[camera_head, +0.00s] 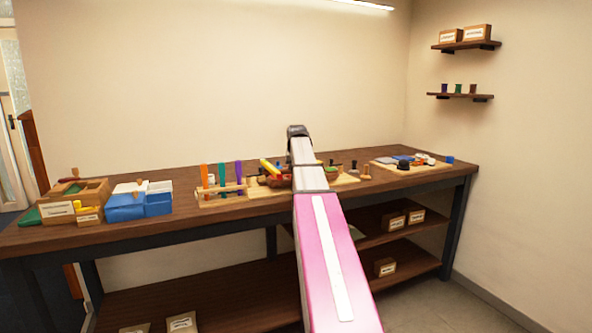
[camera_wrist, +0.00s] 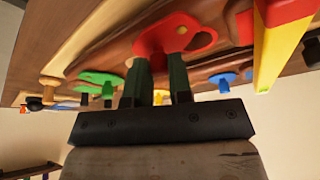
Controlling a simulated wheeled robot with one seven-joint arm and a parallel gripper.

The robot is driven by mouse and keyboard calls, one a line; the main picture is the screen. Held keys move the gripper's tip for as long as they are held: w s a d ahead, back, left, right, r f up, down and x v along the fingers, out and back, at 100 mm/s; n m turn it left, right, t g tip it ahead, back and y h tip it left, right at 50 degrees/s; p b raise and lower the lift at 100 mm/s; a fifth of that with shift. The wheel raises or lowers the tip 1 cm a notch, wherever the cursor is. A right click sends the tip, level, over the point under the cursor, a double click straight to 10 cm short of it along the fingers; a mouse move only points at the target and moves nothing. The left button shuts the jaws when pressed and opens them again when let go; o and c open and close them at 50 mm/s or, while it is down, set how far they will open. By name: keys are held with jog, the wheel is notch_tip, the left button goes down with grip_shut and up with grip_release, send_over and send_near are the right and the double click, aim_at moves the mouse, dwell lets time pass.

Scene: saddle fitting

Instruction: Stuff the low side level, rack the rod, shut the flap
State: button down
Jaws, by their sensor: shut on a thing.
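My gripper (camera_wrist: 160,62) shows in the wrist view as two dark green fingers. A flat red piece with holes (camera_wrist: 185,32) is at the fingertips, and the fingers appear shut on it; the exact grip is partly hidden. A yellow rod (camera_head: 268,166) lies tilted near a red-brown item on the bench in the head view; in the wrist view a yellow and red bar (camera_wrist: 283,45) crosses the upper right. Orange (camera_head: 204,176), teal (camera_head: 221,178) and purple (camera_head: 238,174) upright pieces stand in a wooden rack (camera_head: 217,189). My arm hides the fingers in the head view.
A wooden box with compartments (camera_head: 58,196) and a blue bin (camera_head: 125,208) stand at the left. A board with small items (camera_head: 385,167) lies at the right. Green (camera_wrist: 98,80) and blue (camera_wrist: 222,78) knobbed pieces lie near the fingers. The bench's front strip is mostly clear.

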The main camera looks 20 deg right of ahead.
jog(key=m, duration=0.2)
jog(key=s+m+g+h, duration=0.1)
jog(key=m, duration=0.1)
jog(key=shift+s, duration=0.1)
jog(key=shift+s+m+g+h, duration=0.2)
jog(key=shift+m+h, duration=0.05)
jog(key=shift+m, duration=0.45)
jog(key=shift+s+m+g+h, duration=0.15)
jog(key=shift+m+g+h, duration=0.1)
jog(key=shift+m, duration=0.45)
jog(key=c, duration=1.1)
grip_release()
jog(key=shift+o, duration=0.2)
jog(key=shift+r, duration=0.1)
jog(key=v, duration=1)
jog(key=shift+a+r, duration=0.2)
